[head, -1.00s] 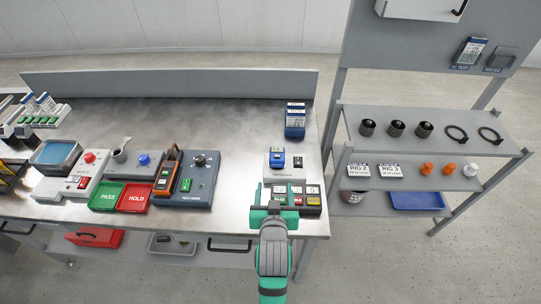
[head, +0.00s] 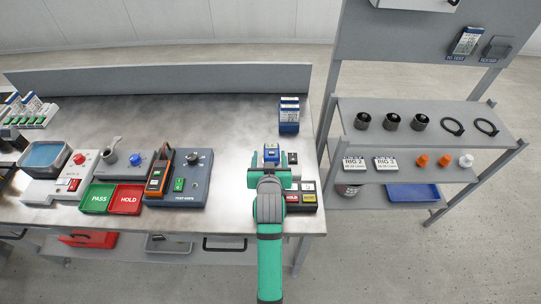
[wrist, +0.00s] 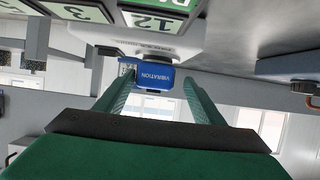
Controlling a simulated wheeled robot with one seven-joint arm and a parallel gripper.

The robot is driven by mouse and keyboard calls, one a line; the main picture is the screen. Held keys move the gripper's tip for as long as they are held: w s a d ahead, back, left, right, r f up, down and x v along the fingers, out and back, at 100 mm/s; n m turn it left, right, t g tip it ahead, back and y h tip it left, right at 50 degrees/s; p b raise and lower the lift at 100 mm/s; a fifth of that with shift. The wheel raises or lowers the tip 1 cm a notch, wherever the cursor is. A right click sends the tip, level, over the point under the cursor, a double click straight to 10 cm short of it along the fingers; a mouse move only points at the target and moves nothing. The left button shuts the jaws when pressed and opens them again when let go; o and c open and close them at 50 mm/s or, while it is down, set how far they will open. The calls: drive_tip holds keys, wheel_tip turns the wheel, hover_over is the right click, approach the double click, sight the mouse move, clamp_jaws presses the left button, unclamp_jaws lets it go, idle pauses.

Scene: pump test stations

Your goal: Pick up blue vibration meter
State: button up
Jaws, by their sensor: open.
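The blue vibration meter (head: 271,152) stands in a pale holder on the right part of the steel bench. In the wrist view its blue face, marked VIBRATION (wrist: 154,77), shows between the ends of two green fingers. My gripper (head: 271,165) is open, with one finger to each side of the meter. The gripper partly covers the holder in the head view. Whether the fingers touch the meter I cannot tell.
A blue-and-white box (head: 289,117) stands behind the meter. A dark button panel (head: 304,196) sits just in front and to the right. A grey test unit (head: 195,180) with an orange-and-black meter (head: 159,174) stands to the left. The bench's back middle is clear.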

sight(271, 153)
drive_tip(key=shift+w+d+f, duration=0.2)
drive_tip(key=shift+w+f, duration=0.05)
drive_tip(key=shift+w, duration=0.5)
drive_tip(key=shift+w+d+f, duration=0.2)
drive_tip(key=shift+w+f, duration=0.05)
drive_tip(key=shift+w, duration=0.5)
drive_tip(key=shift+c, duration=0.2)
drive_tip(key=shift+d, duration=0.15)
drive_tip(key=c, duration=1)
drive_tip(key=shift+a, duration=0.25)
drive_tip(key=c, duration=0.5)
drive_tip(key=shift+s+a, duration=0.1)
drive_tip(key=shift+a, duration=0.05)
drive_tip(key=shift+r, duration=0.1)
drive_tip(key=shift+r, duration=0.1)
